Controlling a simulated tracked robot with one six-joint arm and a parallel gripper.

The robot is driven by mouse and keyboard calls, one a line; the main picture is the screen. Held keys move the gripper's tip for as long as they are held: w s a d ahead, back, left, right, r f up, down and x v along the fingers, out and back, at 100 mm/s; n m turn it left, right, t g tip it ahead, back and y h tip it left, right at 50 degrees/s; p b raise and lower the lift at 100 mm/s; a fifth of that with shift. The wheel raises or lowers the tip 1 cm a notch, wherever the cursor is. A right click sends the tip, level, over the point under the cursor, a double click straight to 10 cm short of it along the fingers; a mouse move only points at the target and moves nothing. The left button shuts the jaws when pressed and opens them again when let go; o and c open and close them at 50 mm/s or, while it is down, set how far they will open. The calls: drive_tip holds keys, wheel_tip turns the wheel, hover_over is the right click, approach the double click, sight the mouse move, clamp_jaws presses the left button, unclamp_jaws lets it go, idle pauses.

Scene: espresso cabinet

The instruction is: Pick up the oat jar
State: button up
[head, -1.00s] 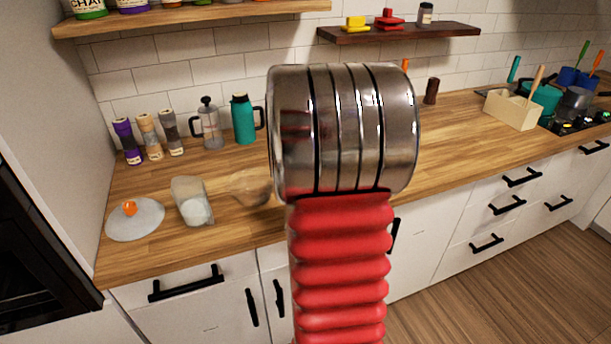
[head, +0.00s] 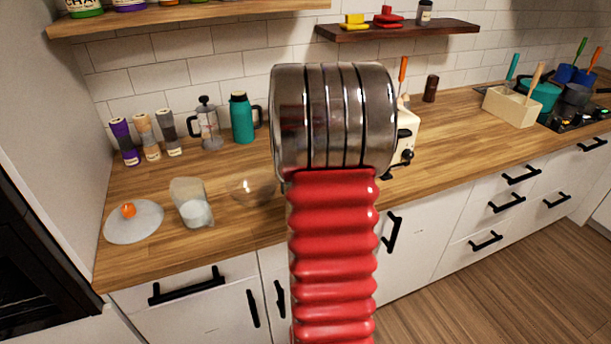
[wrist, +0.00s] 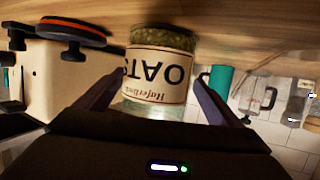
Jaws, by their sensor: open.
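The oat jar (wrist: 160,72) shows upside down in the wrist view, a clear jar with a cream "OATS" label and greenish-tan contents. My gripper (wrist: 157,92) is open, with one dark finger on each side of the jar. Small gaps seem to remain between the fingers and the glass; contact cannot be told. The jar appears upright on the wooden worktop. In the head view my red and metal arm hides both the jar and the gripper.
A cream toaster (head: 407,135) stands close to the jar; it also shows in the wrist view (wrist: 75,75). A teal flask (head: 243,118), a French press (head: 209,128), a glass bowl (head: 253,192) and a tilted-looking clear container (head: 190,203) stand left of my arm.

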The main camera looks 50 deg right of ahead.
drive_tip(key=shift+s, duration=0.15)
drive_tip(key=shift+r, duration=0.1)
drive_tip(key=c, duration=1.4)
